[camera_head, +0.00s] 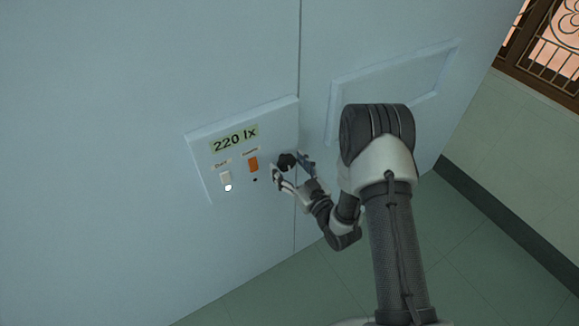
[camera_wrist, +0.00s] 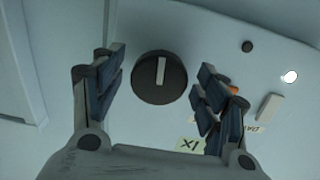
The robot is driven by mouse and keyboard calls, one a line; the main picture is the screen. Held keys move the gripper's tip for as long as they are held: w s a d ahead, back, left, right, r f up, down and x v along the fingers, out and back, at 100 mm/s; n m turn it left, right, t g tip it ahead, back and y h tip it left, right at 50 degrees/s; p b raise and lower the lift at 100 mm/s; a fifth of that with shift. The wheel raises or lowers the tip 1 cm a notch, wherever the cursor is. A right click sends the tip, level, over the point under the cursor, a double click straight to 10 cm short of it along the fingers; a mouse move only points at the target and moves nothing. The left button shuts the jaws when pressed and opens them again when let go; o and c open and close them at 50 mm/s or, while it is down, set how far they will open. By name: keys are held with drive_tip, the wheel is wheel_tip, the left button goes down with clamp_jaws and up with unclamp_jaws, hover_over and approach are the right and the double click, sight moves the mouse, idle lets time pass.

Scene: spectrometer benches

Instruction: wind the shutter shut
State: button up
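A black round knob (camera_wrist: 160,78) with a white line sits on a pale control panel (camera_wrist: 208,52). In the head view the knob (camera_head: 286,161) is at the right side of the panel (camera_head: 203,142). My gripper (camera_head: 289,165) is at the knob; in the wrist view its two fingers (camera_wrist: 160,85) stand open, one on each side of the knob, with visible gaps. The display (camera_head: 234,139) reads 220 lx. No shutter can be made out.
Left of the knob are an orange switch (camera_head: 253,164), a white switch (camera_head: 226,178), a lit white lamp (camera_head: 228,188) and a small dark dot (camera_head: 255,180). A recessed wall panel (camera_head: 388,85) lies to the right. Green floor (camera_head: 465,245) is clear.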

drive_tip(key=c, duration=0.9)
drive_tip(key=shift+m, duration=0.8)
drive_tip(key=o, duration=1)
drive_tip(key=shift+o, duration=0.2)
drive_tip(key=v, duration=1.2)
